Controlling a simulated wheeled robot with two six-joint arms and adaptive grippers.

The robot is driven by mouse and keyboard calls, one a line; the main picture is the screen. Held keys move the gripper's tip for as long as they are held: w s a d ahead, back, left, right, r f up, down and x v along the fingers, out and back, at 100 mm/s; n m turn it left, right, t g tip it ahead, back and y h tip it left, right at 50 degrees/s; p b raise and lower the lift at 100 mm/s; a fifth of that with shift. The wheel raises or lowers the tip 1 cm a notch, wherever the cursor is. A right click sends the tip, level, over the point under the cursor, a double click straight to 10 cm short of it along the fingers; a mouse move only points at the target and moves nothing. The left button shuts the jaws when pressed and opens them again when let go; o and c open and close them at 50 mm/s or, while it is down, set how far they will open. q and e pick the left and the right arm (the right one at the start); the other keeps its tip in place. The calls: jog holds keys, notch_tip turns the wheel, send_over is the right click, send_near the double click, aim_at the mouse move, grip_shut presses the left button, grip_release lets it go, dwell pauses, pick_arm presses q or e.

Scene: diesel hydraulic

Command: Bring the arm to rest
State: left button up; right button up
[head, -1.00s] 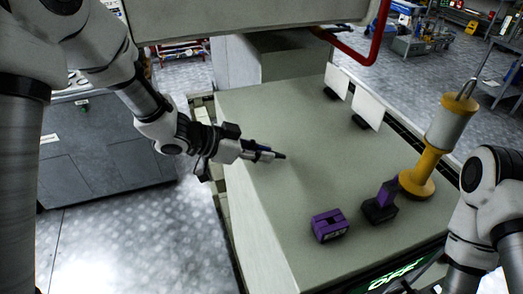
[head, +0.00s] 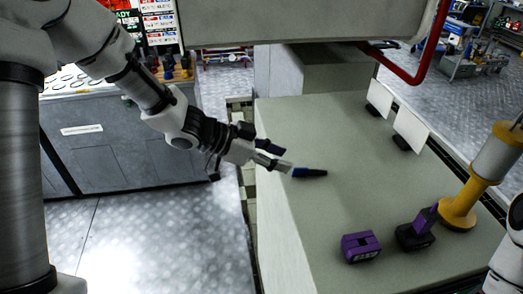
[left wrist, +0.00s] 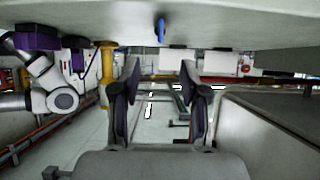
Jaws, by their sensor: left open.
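My left arm reaches in from the left in the head view, still extended over the edge of the pale grey-green worktop (head: 340,215). Its gripper (head: 277,156) is open, with its fingers apart and nothing between them. In the left wrist view the two dark fingers (left wrist: 158,85) also stand apart. A slim dark blue object (head: 309,172) lies on the worktop just beyond the fingertips; a blue piece (left wrist: 160,29) shows ahead of the fingers in the wrist view. Part of my right arm (head: 508,250) shows at the right edge; its gripper is out of view.
A purple block (head: 360,247), a purple-and-black tool (head: 416,231) and a yellow-and-white cylinder device (head: 470,187) stand on the right of the worktop. Two white cards (head: 410,130) stand behind. A red pipe (head: 418,68) and a grey housing (head: 300,22) overhang the back. The centre is clear.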

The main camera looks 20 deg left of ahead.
pick_arm(q)
jog(key=v, duration=0.7)
jog(key=s+d+f+n+g+y+b, duration=0.15)
jog(key=s+f, duration=0.35)
jog(key=f, duration=0.7)
jog(key=s+d+f+n+g+y+b, duration=0.1)
jog(key=s+d+f+n+g+b, duration=0.3)
jog(key=f, duration=0.8)
jog(key=s+f+n+g+y+b, duration=0.15)
jog(key=s+f, duration=0.45)
jog(key=f, duration=0.6)
jog(key=s+a+f+n+y, duration=0.3)
jog(key=s+f+n, duration=0.1)
jog(key=s+f, duration=0.5)
jog(key=a+y, duration=0.2)
jog(key=a, duration=0.1)
jog(key=a+y, duration=0.1)
jog(key=a, duration=0.1)
jog(key=shift+w+a+f+n, duration=0.1)
jog(key=shift+a+f+n, duration=0.1)
jog(key=shift+f+n, duration=0.15)
